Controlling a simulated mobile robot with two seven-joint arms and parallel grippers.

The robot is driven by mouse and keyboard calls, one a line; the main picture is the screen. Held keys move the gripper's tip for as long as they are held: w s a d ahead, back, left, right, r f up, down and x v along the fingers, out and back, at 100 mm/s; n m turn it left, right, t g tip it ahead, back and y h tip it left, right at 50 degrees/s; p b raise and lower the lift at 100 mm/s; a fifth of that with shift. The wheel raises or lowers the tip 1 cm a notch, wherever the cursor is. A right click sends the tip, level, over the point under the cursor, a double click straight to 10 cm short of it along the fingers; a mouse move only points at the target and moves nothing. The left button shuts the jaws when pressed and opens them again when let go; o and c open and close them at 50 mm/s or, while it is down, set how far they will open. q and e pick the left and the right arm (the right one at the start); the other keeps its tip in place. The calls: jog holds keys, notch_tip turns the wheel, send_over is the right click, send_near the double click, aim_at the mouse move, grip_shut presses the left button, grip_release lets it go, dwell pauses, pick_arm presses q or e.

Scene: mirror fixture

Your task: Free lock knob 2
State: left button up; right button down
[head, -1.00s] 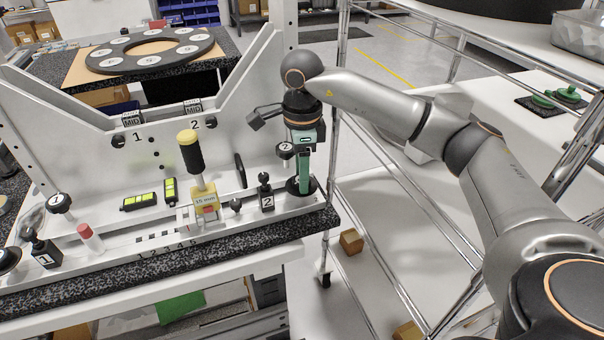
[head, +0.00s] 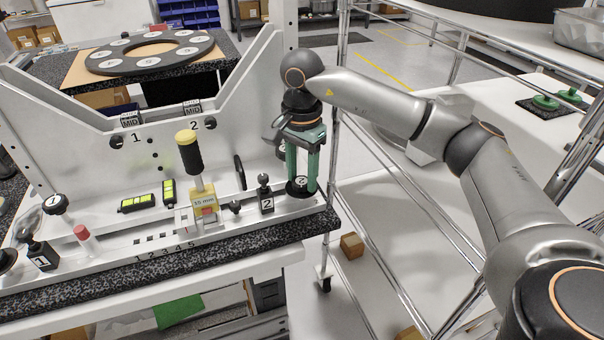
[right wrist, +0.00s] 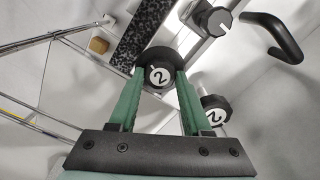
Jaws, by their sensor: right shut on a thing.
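A round black knob with a white "2" label (head: 300,183) sits at the right end of the fixture's rail. My right gripper (head: 301,186) points down over it with its green fingers on either side. In the right wrist view the same knob (right wrist: 160,76) lies between the fingertips of the gripper (right wrist: 155,78), which is shut on it. A second, smaller black knob marked "2" (right wrist: 214,109) stands beside the right finger; in the head view it is mostly hidden behind the gripper. My left gripper is not in view.
A black post with a "2" tag (head: 265,197) and a yellow "15 mm" block with a black handle (head: 204,201) stand left of the gripper on the white fixture (head: 110,225). A wire rack (head: 375,225) stands to the right.

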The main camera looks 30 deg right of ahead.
aim_at(302, 181)
dwell(0.4)
jog(key=shift+c, duration=1.7)
grip_release()
notch_tip(302, 181, up, 8)
jog(key=shift+f, duration=0.2)
